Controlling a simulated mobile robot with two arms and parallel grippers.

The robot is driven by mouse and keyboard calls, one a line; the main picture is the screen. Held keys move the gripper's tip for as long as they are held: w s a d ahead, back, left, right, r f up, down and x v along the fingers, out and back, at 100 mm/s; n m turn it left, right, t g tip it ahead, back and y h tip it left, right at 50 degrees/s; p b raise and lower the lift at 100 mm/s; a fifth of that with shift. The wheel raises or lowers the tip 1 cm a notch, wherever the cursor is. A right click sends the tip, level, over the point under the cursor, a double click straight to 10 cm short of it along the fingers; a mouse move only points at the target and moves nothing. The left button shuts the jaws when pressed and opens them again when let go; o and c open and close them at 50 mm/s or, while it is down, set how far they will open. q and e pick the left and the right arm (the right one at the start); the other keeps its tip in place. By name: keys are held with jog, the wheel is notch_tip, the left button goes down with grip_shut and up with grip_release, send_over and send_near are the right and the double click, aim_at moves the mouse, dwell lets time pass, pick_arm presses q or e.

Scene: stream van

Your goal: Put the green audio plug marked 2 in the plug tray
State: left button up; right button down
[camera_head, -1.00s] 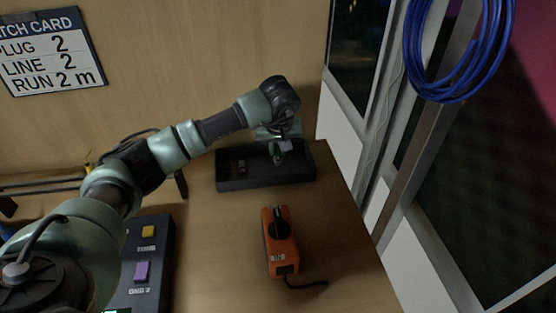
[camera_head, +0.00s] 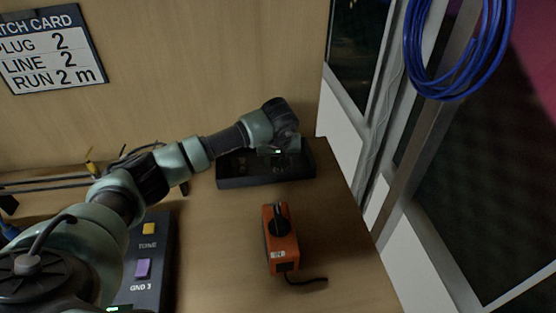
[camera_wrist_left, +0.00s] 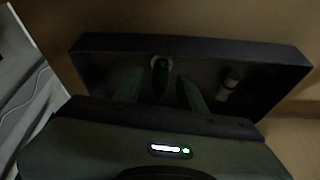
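The dark plug tray (camera_head: 268,181) sits at the back right of the bench. In the left wrist view its wall (camera_wrist_left: 215,48) spans the picture. My left gripper (camera_head: 281,152) is low over the tray's right part, pointing down into it. In the wrist view its two green fingers (camera_wrist_left: 158,84) are apart. A green plug (camera_wrist_left: 160,72) with a pale ring end is in the tray between them, with gaps visible on both sides. Its number cannot be read. A second plug, greyish with a pale end (camera_wrist_left: 228,84), lies to the right in the tray. My right gripper is not in view.
An orange box with a black knob (camera_head: 281,243) and cable stands in front of the tray. A dark panel with coloured buttons (camera_head: 152,262) is at left. A patch card (camera_head: 55,50) hangs on the wall. Blue cable (camera_head: 455,60) hangs at right.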

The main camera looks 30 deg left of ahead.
pick_arm(q)
jog(key=shift+r, duration=0.25)
jog(key=shift+d+r, duration=0.1)
jog(key=shift+r, duration=0.15)
jog(key=b+v, duration=0.1)
jog(key=v, duration=1)
jog(key=shift+s+r+b, duration=0.2)
jog(key=shift+b, duration=0.1)
dwell(0.3)
